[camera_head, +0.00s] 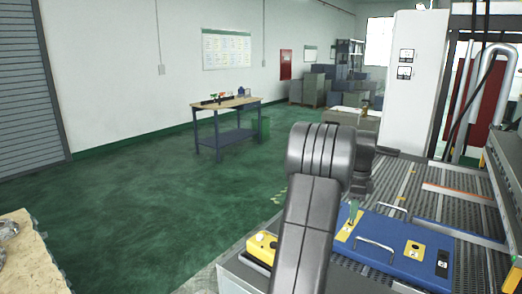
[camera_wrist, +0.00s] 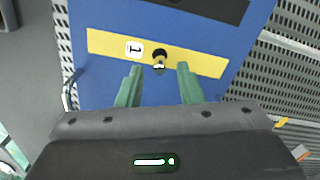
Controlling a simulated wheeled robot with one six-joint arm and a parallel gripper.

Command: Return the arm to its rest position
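My gripper (camera_wrist: 160,68) shows two green fingers spread apart in the wrist view, with nothing held between them. Past the fingertips is a blue case (camera_wrist: 110,75) with a yellow strip (camera_wrist: 205,62) marked "1". A small dark round fitting (camera_wrist: 159,54) on the strip shows between the fingers, apart from both. In the head view, my green fingers (camera_head: 350,222) point down over the left end of the blue case (camera_head: 400,240). My grey arm reaches forward over the work surface and hides part of it.
The blue case lies on a perforated metal surface (camera_head: 400,180) and has a handle. A yellow device (camera_head: 262,246) stands left of my arm. A white cabinet (camera_head: 412,85) and pipes stand behind. A table (camera_head: 225,105) stands further off on open green floor (camera_head: 150,200).

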